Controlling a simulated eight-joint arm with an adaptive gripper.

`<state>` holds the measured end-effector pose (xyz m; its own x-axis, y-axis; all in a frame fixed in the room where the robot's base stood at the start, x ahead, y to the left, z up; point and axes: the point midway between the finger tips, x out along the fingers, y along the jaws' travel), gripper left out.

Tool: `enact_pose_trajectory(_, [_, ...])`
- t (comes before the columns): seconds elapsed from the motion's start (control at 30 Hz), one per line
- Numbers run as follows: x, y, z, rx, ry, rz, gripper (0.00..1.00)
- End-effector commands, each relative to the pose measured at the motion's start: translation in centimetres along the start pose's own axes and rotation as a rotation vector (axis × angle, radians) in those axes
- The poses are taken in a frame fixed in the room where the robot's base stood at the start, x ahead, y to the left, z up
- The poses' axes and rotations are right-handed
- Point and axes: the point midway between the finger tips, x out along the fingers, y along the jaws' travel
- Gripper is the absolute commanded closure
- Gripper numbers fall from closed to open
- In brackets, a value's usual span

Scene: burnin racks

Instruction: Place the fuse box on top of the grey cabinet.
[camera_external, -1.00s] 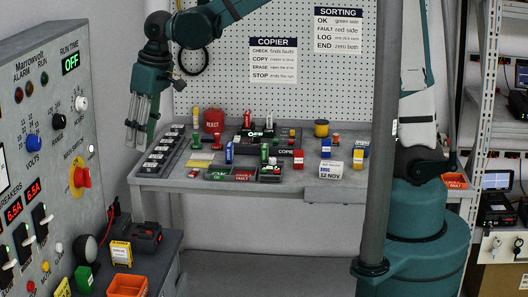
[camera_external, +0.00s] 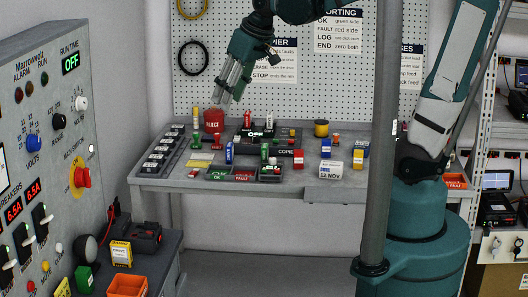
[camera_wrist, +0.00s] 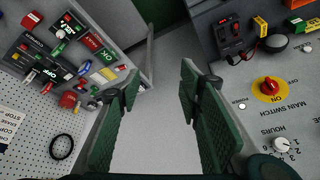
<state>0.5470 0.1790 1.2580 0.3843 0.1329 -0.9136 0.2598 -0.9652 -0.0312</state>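My gripper (camera_external: 230,97) is high above the back of the workbench, empty and tilted down to the left. Its two green fingers stand well apart in the wrist view (camera_wrist: 159,82), with only bare floor between them. A yellow box with a white label (camera_external: 121,252), possibly the fuse box, stands on the low dark grey cabinet (camera_external: 172,254) at lower left. I cannot read its label. The yellow box also shows at the upper right of the wrist view (camera_wrist: 260,26). My gripper is far from it.
A tall control panel (camera_external: 50,120) with switches rises at left beside the low cabinet. A black device (camera_external: 146,236), a round black knob (camera_external: 85,247) and an orange bin (camera_external: 127,286) crowd the cabinet top. The workbench (camera_external: 190,183) holds many small items. A grey pole (camera_external: 376,150) stands at right.

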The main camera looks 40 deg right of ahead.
Motion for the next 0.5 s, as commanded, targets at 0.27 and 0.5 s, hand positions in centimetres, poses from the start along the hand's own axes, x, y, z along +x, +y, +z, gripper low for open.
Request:
enact_pose_trajectory(0.27, [-2.1,5.2,3.9,0.067,0.060,0.039,0.64])
enact_pose_trajectory(0.5, [-3.4,9.0,7.5,0.120,0.110,0.076,0.64])
